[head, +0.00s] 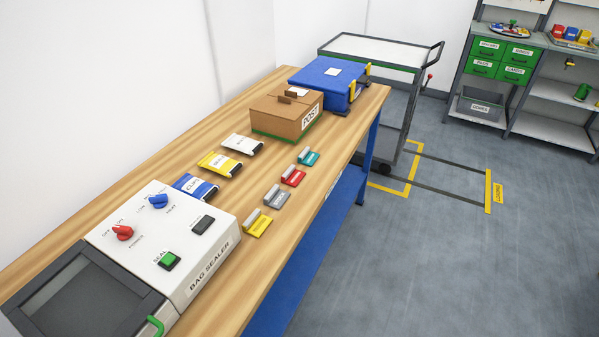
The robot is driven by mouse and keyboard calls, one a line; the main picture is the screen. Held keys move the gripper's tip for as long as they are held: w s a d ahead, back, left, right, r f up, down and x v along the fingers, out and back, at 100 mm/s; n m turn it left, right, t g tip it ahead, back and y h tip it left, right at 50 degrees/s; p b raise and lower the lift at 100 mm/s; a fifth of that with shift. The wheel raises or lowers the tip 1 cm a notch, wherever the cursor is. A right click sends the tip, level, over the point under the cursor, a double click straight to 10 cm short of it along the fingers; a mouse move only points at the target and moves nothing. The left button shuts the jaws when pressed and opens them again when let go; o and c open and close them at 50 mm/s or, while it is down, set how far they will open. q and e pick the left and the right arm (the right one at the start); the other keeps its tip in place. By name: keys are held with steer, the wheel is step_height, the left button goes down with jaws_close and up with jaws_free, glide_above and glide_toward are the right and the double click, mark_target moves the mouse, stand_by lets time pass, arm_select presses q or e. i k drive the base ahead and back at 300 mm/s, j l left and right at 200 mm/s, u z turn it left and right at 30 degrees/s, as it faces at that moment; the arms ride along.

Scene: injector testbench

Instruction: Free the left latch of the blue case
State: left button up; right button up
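The blue case (325,72) lies flat with its lid down at the far end of the wooden workbench, a white label on its top. Two yellow latches show on its right-hand side: a nearer one (352,92), to the left in the picture, and a farther one (368,69). Dark parts show low beside them. The latches are too small to tell whether they are fastened. Neither of my grippers is in view, and nothing touches the case from above.
A brown POST box (287,113) stands close in front of the case. Pouches, coloured clips and the bag sealer (165,240) occupy the nearer bench (300,215). A grey trolley (375,50) stands behind the case. Floor to the bench's right is open.

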mark_target(353, 85)
steer(key=i+l+u, duration=0.2)
steer(key=u, duration=0.25)
steer(key=i+l+u, duration=0.15)
steer(key=l+u, duration=0.15)
steer(key=u, duration=0.15)
steer(key=i+l+u, duration=0.1)
steer(key=l, duration=0.45)
steer(key=i+l+u, duration=0.15)
steer(key=l, duration=0.4)
steer(key=i+l+u, duration=0.1)
steer(key=l, duration=0.45)
steer(key=i+l+u, duration=0.1)
steer(key=l, duration=0.5)
steer(key=i+l, duration=0.1)
steer(key=l, duration=0.25)
steer(key=i+l, duration=0.1)
steer(key=l, duration=0.65)
steer(key=i, duration=0.05)
